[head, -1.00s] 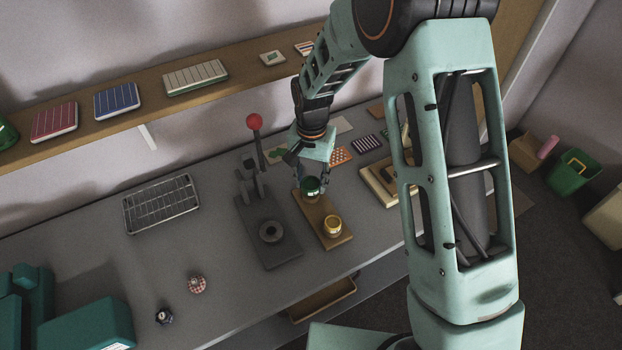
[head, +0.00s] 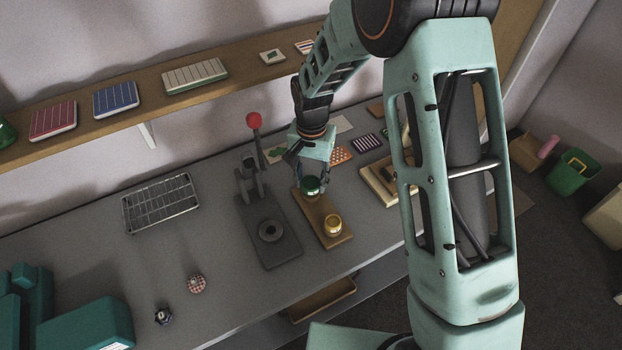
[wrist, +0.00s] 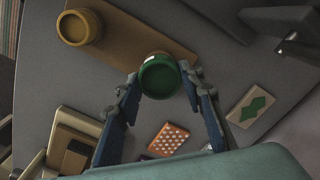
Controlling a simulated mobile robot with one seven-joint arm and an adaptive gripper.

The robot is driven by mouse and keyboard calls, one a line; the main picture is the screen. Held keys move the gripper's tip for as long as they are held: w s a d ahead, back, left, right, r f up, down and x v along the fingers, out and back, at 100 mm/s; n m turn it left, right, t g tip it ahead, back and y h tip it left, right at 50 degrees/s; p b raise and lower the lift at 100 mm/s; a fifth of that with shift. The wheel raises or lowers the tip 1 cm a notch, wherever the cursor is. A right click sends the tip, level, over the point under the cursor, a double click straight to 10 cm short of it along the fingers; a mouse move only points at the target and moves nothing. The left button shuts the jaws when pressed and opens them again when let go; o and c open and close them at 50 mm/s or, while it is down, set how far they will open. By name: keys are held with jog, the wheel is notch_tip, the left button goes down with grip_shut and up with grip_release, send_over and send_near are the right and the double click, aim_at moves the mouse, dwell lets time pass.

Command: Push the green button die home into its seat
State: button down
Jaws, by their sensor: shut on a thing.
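The green button die (head: 311,187) is a short round green piece at the far end of a wooden board (head: 341,240) on the workbench. It also shows in the wrist view (wrist: 159,77), as a green cup with a dark green round face and a small white mark on its rim. My gripper (wrist: 162,73) is shut on it, one fingertip on each side. In the head view my gripper (head: 312,178) comes down over the die from above. The seat under the die is hidden, and I cannot tell how deep the die sits. A yellow die (head: 332,224) stands at the board's near end.
A dark press (head: 269,231) with a red-knobbed lever (head: 254,120) stands just left of the board. A wire rack (head: 160,203) lies farther left. Fabric swatches and a wooden stack (head: 378,186) lie to the right. Two small buttons lie at the front left.

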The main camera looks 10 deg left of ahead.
jog(key=shift+f+b, duration=0.7)
jog(key=shift+f, duration=0.25)
jog(key=c, duration=1.2)
grip_release()
notch_tip(320, 180, up, 12)
jog(key=shift+w+r, duration=0.1)
